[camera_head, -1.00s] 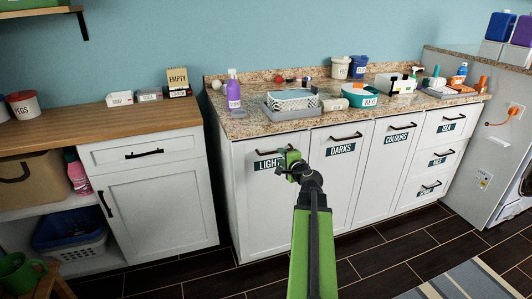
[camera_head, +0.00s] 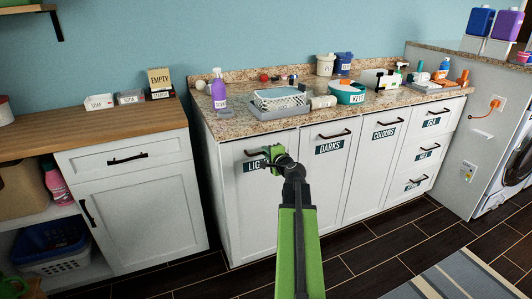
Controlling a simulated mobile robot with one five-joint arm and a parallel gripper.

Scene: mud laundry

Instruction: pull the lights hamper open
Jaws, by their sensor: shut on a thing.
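The lights hamper (camera_head: 249,208) is the white panel front at the left end of the granite-topped unit. Its dark label (camera_head: 253,167) shows only "LIG", the rest hidden behind my gripper. My gripper (camera_head: 268,153), green at the end of my green arm, is at the hamper's dark bar handle (camera_head: 253,152) near the panel's top. It is shut on the handle, whose right part it hides. The hamper front looks flush with the unit, or nearly so; I cannot tell of a small gap.
The darks hamper (camera_head: 321,190) is just right, with the colours hamper (camera_head: 376,170) and small drawers beyond. A white cabinet (camera_head: 140,220) stands left. A wire basket (camera_head: 280,98) and bottles sit on the granite counter (camera_head: 240,124). Dark floor is clear in front; a striped rug (camera_head: 450,275) lies right.

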